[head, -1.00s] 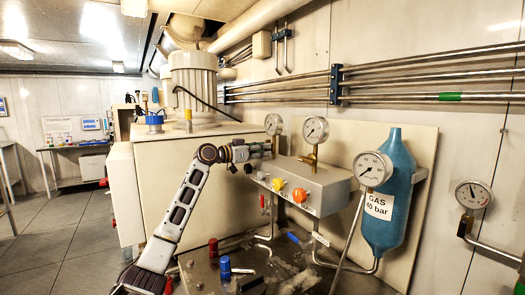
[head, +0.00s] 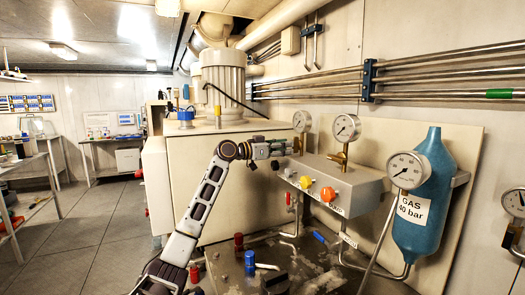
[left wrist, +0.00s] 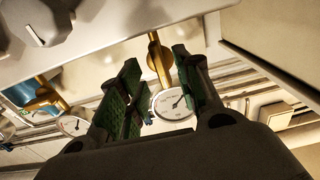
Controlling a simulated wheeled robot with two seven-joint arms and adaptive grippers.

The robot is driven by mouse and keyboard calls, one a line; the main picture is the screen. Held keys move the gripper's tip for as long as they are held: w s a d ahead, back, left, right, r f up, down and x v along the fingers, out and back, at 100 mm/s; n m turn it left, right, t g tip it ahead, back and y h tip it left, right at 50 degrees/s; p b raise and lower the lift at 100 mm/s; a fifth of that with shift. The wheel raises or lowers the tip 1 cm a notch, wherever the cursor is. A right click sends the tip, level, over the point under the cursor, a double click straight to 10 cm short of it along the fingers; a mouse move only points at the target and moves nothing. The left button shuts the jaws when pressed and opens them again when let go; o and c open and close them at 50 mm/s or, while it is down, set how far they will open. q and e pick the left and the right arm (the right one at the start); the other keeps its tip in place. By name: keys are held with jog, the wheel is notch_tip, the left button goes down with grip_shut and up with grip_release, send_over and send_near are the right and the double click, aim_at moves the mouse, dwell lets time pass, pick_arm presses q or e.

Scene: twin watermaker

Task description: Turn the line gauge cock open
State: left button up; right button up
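Two round gauges stand on the grey valve box (head: 345,190), the nearer one (head: 346,127) on a brass cock (head: 341,158) and the farther one (head: 302,121) beside my left gripper (head: 288,147). The frames do not show which is the line gauge. In the left wrist view, my left gripper (left wrist: 155,60) is open, its green-padded fingers apart. A brass cock (left wrist: 159,58) with its gauge (left wrist: 173,103) shows between and beyond them; contact cannot be told. The other brass cock (left wrist: 45,95) is at the left. My right gripper is not in view.
Yellow (head: 305,182) and orange (head: 328,194) knobs sit on the box front. A blue gas bottle (head: 420,205) with a gauge (head: 407,170) stands to the right. Pipes run along the wall above. Free floor (head: 100,245) lies at the left.

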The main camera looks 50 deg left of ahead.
pick_arm(q)
jog(key=v, duration=0.9)
jog(key=shift+r, duration=0.1)
dwell(0.8)
